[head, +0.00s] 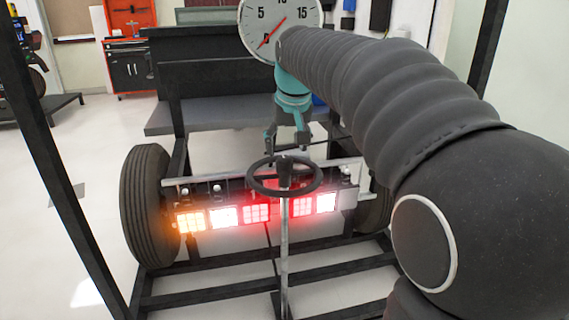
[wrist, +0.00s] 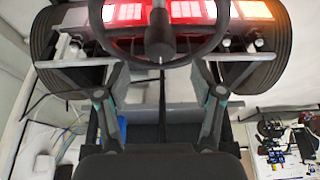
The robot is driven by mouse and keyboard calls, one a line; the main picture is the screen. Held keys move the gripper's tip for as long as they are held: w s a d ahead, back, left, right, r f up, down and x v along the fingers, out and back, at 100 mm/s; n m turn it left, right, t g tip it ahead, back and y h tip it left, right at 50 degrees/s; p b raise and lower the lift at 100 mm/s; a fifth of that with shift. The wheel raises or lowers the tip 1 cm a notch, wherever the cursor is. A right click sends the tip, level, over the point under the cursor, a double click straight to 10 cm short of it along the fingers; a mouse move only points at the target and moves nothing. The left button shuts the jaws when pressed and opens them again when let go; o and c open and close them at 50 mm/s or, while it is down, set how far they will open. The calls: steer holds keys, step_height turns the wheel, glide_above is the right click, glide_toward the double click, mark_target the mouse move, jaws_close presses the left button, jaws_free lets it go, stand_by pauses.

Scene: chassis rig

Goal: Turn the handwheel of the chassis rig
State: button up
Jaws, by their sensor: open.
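The handwheel (head: 284,181) is a dark ring with a central hub on an upright grey post, in front of the lit lamp bar. My gripper (head: 286,145), teal and dark grey, points down just above and behind the wheel in the head view. In the wrist view the handwheel (wrist: 160,42) is at the top centre, its hub between and beyond the two spread fingers of my gripper (wrist: 160,72). The fingers are open and hold nothing. I cannot tell whether a fingertip touches the rim.
A round gauge (head: 268,22) has its red needle near 0, partly hidden by my arm. The lamp bar (head: 256,213) glows orange, white and red. A tyre (head: 147,205) stands at its left. Dark frame bars cross the floor, and a dark upright (head: 50,150) stands at left.

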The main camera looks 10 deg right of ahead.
mark_target(285, 159)
steer(key=b+x, duration=0.1)
steer(key=x, duration=0.4)
steer(key=shift+w+f, duration=0.15)
steer(key=shift+f, duration=0.2)
jaws_close()
